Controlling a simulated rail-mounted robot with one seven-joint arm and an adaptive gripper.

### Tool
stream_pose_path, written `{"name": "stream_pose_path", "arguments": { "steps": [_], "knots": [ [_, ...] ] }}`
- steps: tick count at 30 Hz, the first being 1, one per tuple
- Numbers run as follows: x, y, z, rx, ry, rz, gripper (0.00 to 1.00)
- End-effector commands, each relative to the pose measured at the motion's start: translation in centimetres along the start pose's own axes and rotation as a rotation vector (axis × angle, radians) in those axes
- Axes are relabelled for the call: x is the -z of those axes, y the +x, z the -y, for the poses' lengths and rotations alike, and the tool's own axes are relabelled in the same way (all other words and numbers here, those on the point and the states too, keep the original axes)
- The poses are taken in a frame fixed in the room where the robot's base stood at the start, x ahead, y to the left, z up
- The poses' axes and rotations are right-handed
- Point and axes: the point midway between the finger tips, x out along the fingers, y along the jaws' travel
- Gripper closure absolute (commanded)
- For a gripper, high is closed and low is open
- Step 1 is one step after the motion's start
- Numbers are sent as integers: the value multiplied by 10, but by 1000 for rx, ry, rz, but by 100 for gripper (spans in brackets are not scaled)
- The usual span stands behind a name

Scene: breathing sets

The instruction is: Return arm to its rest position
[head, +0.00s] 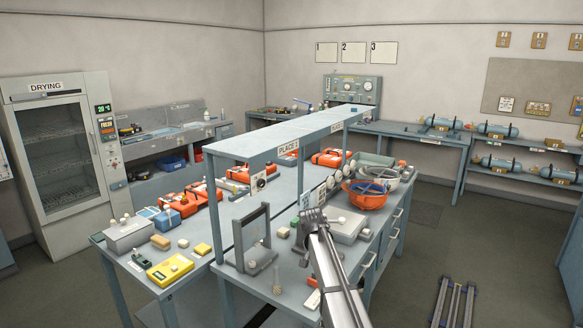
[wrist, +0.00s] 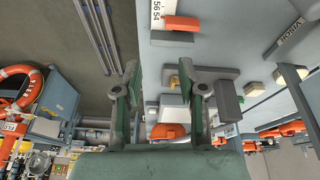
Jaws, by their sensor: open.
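My gripper (wrist: 163,88) is open in the wrist view, with its two fingers wide apart and nothing between them. My grey arm (head: 338,275) reaches up from the bottom of the head view and ends over the front part of the workbench (head: 290,287). The fingers cannot be made out clearly in the head view. The wrist view looks past the fingers to the pale bench top (wrist: 225,42) and the dark floor (wrist: 40,28).
A grey box (head: 347,224), an orange bowl (head: 366,193) and a grey upright stand (head: 251,240) are near my arm. A raised shelf (head: 300,130) runs along the bench. A yellow meter (head: 170,268) lies left. Floor rails (head: 455,300) lie right, with open floor around them.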

Motion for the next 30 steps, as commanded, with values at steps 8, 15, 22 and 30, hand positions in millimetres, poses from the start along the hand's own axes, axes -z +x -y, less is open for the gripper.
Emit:
{"name": "stream_pose_path", "arguments": {
  "steps": [8,15,22,30],
  "knots": [
    [-104,68,-72,6,-139,92,59],
    [-233,120,-154,44,-309,202,59],
    [-334,135,-213,92,-433,283,59],
    [-411,189,-241,90,-480,398,59]
  ]
}}
